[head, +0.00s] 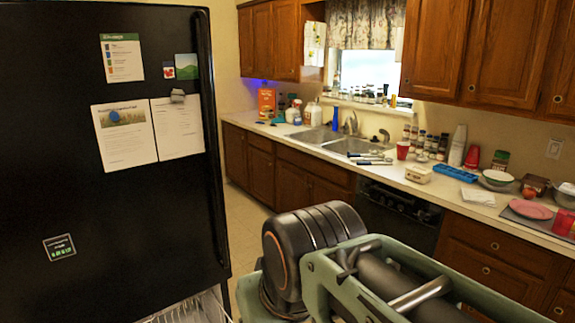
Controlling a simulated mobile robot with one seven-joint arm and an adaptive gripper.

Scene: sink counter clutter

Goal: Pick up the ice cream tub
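A small cream-coloured tub (418,175) with a darker marking on its side stands near the front edge of the sink counter. It is right of the sink and looks like the ice cream tub, but its label is too small to read. My arm fills the bottom middle and right of the view, below and in front of the counter. The end of my arm with the gripper is not in view, so I cannot see how it stands to the tub.
A red cup (402,150) and several jars stand behind the tub, with utensils to its left. A blue tray (456,173), bowls and a pink plate (530,209) lie to the right. A black fridge (110,230) blocks the left side.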

